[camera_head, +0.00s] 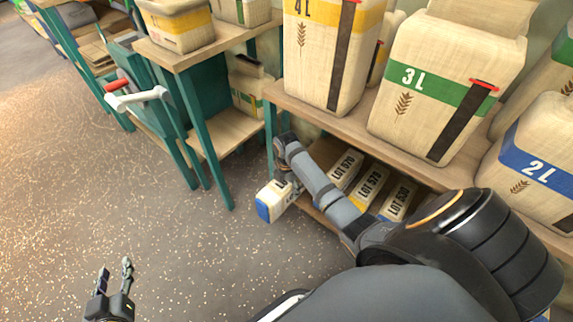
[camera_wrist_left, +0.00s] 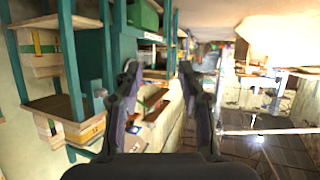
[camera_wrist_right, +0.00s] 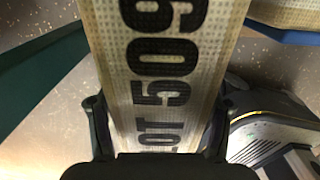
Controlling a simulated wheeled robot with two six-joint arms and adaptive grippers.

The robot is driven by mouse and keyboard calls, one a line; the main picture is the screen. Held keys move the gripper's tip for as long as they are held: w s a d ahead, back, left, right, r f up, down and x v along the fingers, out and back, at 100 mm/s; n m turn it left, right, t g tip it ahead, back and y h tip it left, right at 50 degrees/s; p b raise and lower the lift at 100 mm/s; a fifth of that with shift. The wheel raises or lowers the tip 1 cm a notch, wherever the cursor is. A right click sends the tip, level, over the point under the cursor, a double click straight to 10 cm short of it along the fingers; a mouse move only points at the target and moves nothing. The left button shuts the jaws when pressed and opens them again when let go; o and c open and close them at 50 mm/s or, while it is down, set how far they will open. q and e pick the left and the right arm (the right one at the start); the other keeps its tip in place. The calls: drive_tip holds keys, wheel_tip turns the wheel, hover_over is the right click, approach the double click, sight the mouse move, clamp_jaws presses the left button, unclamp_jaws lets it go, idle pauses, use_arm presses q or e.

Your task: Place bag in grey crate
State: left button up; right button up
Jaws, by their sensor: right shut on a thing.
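The fingers of my right gripper are mostly hidden in the head view. My left gripper (camera_head: 115,264) is open and empty over the floor at the bottom left; its spread fingers also show in the left wrist view (camera_wrist_left: 159,66). I cannot make out a grey crate.
A wooden shelf (camera_head: 330,121) with teal legs carries large bags marked 4L (camera_head: 315,70), 3L (camera_head: 425,100) and 2L (camera_head: 535,165). Several LOT bags (camera_head: 370,185) lie on its lower level. Teal stands are at the upper left. The speckled floor (camera_head: 120,190) at left is clear.

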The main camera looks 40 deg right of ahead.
use_arm(q)
drive_tip(key=shift+s+a+f+g, duration=0.1)
drive_tip(key=shift+s+f+g, duration=0.5)
drive_tip(key=shift+f, duration=0.4)
drive_tip(key=shift+s+a+f+g, duration=0.1)
drive_tip(key=shift+s+f+g, duration=0.3)
drive_tip(key=shift+s+f, duration=0.5)
